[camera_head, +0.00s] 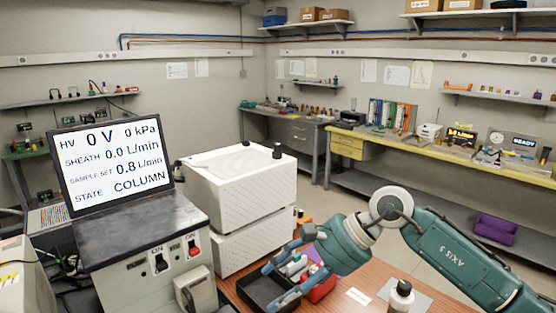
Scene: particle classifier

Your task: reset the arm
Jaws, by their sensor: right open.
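My right arm comes in from the lower right, and its gripper (272,282) is open. Its fingers point left and down, over a black tray (250,292) on the wooden table. I see nothing held between the fingers. Red and white small items (318,288) lie partly hidden behind and below the gripper. My left gripper is not in view.
A monitor (112,160) reads 0 V and COLUMN above a switch console (150,262). White perforated boxes (240,190) stand behind the tray.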

